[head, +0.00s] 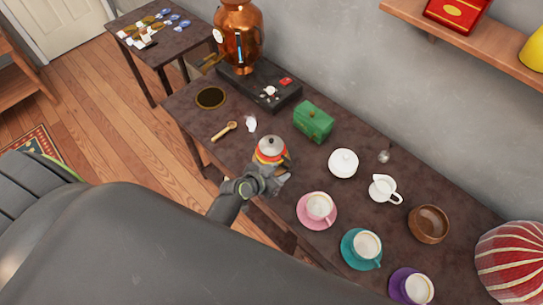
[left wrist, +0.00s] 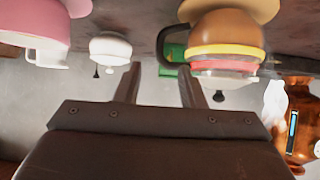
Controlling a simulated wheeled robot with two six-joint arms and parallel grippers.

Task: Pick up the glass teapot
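The teapot (head: 270,151) stands on the dark table, with a pale knobbed lid and red, yellow and orange bands. In the left wrist view, which is upside down, the teapot (left wrist: 225,45) shows to the right with its dark handle (left wrist: 164,42) toward the fingers. My left gripper (head: 275,180) is at the near side of the teapot and hides part of it. In the left wrist view the left gripper (left wrist: 157,80) has its two fingers apart with nothing between them. The right fingertip is close to the handle; I cannot tell whether it touches. My right gripper is not in view.
A green box (head: 313,122) stands behind the teapot, and a white sugar bowl (head: 343,163) to its right. A pink cup and saucer (head: 317,209) are close on the right. A wooden scoop (head: 224,130) lies left. A copper urn (head: 238,35) stands at the back.

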